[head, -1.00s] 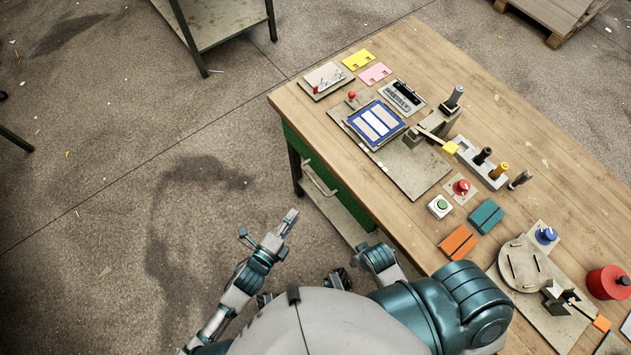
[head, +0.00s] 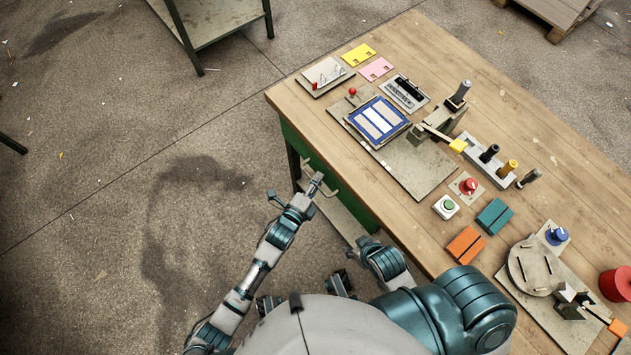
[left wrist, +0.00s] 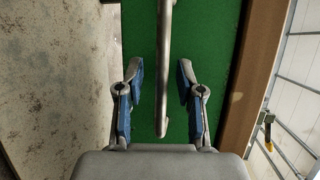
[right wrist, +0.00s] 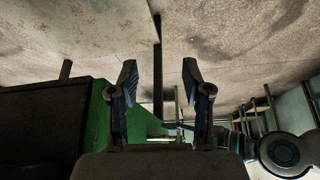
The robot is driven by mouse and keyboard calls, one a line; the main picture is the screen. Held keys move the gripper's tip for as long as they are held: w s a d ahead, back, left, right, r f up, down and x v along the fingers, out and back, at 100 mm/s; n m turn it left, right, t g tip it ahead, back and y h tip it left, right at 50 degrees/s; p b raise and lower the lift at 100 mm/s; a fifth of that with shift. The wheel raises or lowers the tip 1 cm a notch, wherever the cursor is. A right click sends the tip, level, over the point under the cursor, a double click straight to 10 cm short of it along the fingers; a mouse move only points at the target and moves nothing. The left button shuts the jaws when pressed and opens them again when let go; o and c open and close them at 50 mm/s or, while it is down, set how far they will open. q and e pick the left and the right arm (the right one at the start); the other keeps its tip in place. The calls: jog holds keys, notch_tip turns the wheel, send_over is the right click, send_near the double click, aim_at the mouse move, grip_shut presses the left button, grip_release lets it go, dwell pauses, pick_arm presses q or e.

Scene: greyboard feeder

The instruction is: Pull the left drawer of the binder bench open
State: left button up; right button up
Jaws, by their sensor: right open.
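The wooden binder bench (head: 440,60) fills the right of the head view. Its green drawer front (head: 356,206) is under the top at the left end and looks flush with the bench. A grey bar handle (head: 333,192) is on this front, partly covered by my left gripper (head: 296,189). In the left wrist view the handle (left wrist: 165,45) runs between the open fingers of the left gripper (left wrist: 160,80), with a gap on each side. In the right wrist view my right gripper (right wrist: 160,80) is open and empty, low near a green panel (right wrist: 130,118).
The bench top holds a blue-framed board (head: 379,122), a green button (head: 447,206), a teal block (head: 494,216), an orange block (head: 465,245) and a round plate (head: 530,271). A lower shelf (head: 345,222) is under the drawer. Floor left of the bench is open.

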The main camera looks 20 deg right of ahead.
pick_arm(q)
grip_shut()
